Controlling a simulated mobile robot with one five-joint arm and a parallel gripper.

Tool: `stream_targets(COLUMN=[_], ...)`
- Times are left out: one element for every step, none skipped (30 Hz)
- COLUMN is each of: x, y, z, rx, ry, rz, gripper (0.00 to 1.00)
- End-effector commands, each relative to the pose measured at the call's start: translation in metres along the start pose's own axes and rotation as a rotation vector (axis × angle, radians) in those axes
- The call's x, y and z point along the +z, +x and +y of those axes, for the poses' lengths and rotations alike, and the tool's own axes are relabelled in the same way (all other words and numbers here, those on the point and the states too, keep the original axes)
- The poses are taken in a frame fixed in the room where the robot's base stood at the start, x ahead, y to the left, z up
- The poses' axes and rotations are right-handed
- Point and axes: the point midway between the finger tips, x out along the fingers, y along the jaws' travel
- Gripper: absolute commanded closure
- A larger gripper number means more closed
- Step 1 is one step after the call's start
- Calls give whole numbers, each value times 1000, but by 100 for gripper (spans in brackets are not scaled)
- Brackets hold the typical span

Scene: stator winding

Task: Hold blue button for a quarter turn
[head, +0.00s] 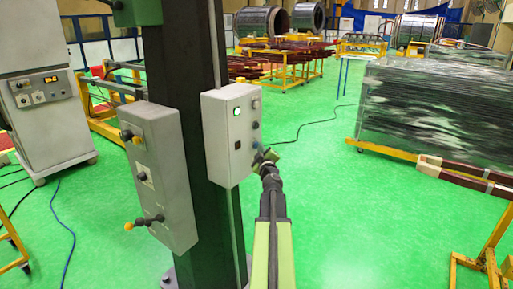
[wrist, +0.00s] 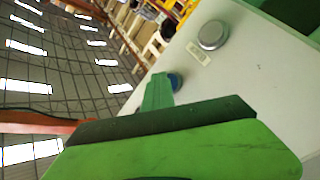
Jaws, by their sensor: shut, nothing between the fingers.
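The blue button (wrist: 176,81) is on the pale face of the control box in the wrist view, partly hidden behind my fingertips. My gripper (wrist: 157,92) is shut and empty, its green fingers pointing at the button. The tip overlaps the button's left side; I cannot tell whether it presses on it. In the head view the grey control box (head: 221,140) is fixed to a dark column, and my gripper (head: 266,156) is at the lower part of its right side.
A silver round button (wrist: 212,36) with a small label sits beside the blue one. A second grey box (head: 160,175) with knobs hangs left of the dark column (head: 180,60). Green floor (head: 350,210) is open to the right.

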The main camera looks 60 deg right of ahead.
Motion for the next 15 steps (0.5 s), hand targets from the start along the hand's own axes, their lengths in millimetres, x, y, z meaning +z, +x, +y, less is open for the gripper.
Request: stream_targets(x=[0, 0, 1, 2, 2, 4, 4, 5, 6, 7, 8, 8, 8, 8, 8], y=[0, -1, -2, -3, -4, -6, -7, -8, -10, -11, -11, -12, -12, -11, -11], z=[0, 0, 1, 2, 2, 4, 4, 5, 6, 7, 7, 8, 8, 8, 8], rx=[-1, 0, 0, 0, 0, 0, 0, 0, -1, 0, 0, 0, 0, 0, 0], ry=[0, 0, 0, 0, 0, -1, -1, -1, -1, 0, 0, 0, 0, 0, 0], rz=[1, 1, 1, 1, 1, 1, 1, 1, 1, 1, 1, 1, 1, 1, 1], gripper=[100, 100, 100, 100, 100, 100, 100, 100, 100, 100, 100, 100, 100, 100, 100])
